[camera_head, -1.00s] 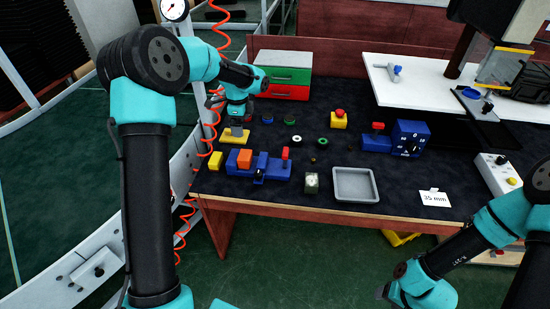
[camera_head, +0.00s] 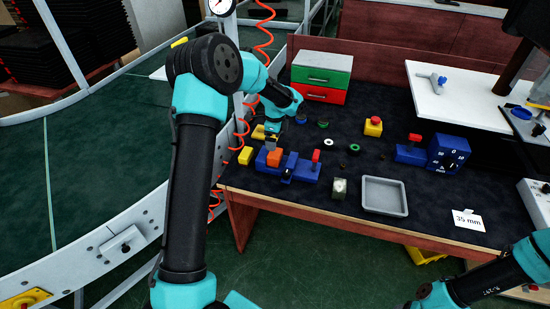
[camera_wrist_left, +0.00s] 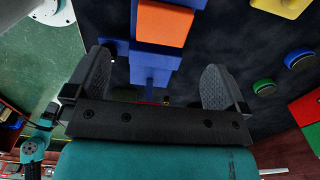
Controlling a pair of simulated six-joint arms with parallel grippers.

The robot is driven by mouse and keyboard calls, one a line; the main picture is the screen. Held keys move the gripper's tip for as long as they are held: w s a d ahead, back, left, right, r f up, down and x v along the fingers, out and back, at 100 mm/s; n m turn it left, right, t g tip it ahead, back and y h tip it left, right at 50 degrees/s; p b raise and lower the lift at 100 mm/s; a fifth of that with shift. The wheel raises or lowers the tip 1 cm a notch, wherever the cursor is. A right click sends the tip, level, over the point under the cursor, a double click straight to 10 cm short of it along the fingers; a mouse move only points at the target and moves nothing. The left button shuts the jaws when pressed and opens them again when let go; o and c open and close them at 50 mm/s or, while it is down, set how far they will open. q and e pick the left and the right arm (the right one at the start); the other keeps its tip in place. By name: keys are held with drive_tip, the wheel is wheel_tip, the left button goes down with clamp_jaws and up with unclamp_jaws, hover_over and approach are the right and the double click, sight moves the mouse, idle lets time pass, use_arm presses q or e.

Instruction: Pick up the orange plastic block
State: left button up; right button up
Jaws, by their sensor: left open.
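The orange plastic block (camera_head: 274,158) sits on the blue fixture (camera_head: 308,171) near the left front of the dark worktop. In the left wrist view the orange block (camera_wrist_left: 163,23) shows at the top, beyond the fingertips, with blue parts around it. My left gripper (camera_head: 270,143) is just behind the block in the head view, partly hidden by its own wrist. In the left wrist view my left gripper (camera_wrist_left: 157,75) has its two dark fingers wide apart with nothing between them. The right gripper is out of view; only part of the right arm shows at lower right.
A yellow block (camera_head: 246,155) stands left of the fixture. A grey tray (camera_head: 384,209) and a small clear-sided item (camera_head: 340,188) lie to the right. Green and red drawers (camera_head: 320,78) stand behind. The conveyor (camera_head: 80,165) curves along the left.

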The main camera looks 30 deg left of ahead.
sight(275, 154)
use_arm(q)
drive_tip(key=shift+f, duration=1.9)
drive_tip(key=shift+f, duration=0.1)
drive_tip(key=shift+w+a+f, duration=0.15)
drive_tip(key=shift+f, duration=2.35)
drive_tip(key=shift+c, duration=0.4)
drive_tip(key=c, duration=0.9)
